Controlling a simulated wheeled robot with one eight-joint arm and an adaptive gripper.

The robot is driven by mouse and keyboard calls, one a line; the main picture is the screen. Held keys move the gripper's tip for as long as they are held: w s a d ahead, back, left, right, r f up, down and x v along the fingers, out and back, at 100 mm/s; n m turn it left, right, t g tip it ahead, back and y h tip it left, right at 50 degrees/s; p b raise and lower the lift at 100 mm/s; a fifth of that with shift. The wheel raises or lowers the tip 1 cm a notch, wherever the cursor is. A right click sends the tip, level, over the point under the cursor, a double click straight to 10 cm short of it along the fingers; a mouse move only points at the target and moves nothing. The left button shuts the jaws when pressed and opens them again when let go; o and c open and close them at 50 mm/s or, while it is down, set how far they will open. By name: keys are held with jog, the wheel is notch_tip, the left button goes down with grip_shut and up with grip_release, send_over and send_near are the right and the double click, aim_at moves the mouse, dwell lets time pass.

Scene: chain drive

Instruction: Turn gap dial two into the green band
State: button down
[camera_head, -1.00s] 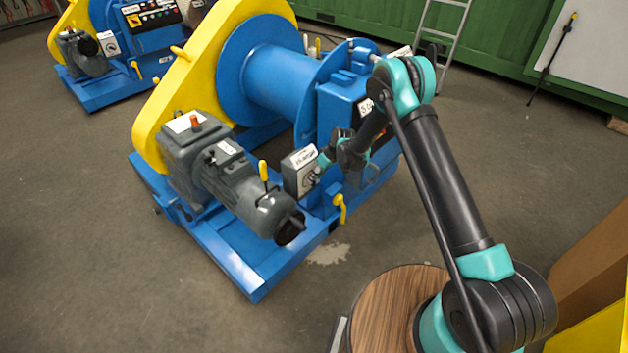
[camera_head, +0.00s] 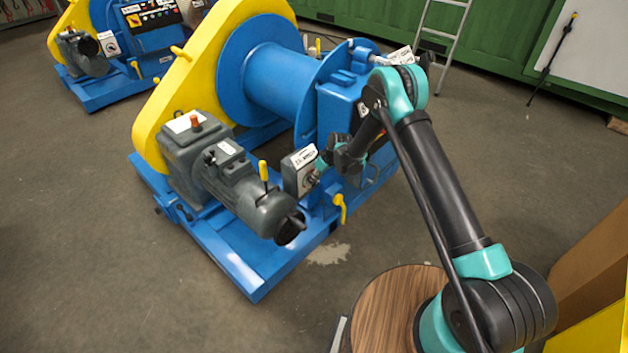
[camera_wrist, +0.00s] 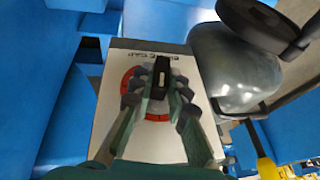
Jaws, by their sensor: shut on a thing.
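The gap dial box (camera_head: 301,172) is a small grey box with a white labelled face, beside the grey motor on the blue frame. In the wrist view its white face (camera_wrist: 104,137) carries a round dial with a red band (camera_wrist: 128,80) and a black knob (camera_wrist: 161,72). My gripper (camera_wrist: 160,88) is shut on the black knob, one finger on each side. It also shows at the box's face in the head view (camera_head: 318,172). The fingers hide much of the dial, and I see no green band. Lettering on the face is upside down in the wrist view.
A grey motor (camera_head: 240,190) with a yellow lever (camera_head: 263,171) stands close to the left of the box. A yellow handle (camera_head: 340,208) hangs below it. The blue drum (camera_head: 275,75) is behind. Open floor lies in front.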

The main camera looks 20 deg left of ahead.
jog(key=shift+s+t, duration=0.1)
jog(key=shift+t, duration=0.2)
jog(key=t, duration=0.1)
jog(key=t+h, duration=0.1)
jog(key=t, duration=0.1)
jog(key=shift+s+a+n, duration=0.2)
jog(key=shift+s+n, duration=0.1)
jog(key=shift+n, duration=0.1)
jog(key=t+h, duration=0.1)
jog(key=t, duration=0.2)
jog(key=n+t+h, duration=0.1)
jog(key=t, duration=0.1)
jog(key=shift+s+f+t, duration=0.2)
jog(key=shift+t, duration=0.2)
jog(key=c, duration=1.5)
grip_release()
notch_tip(320, 180, up, 10)
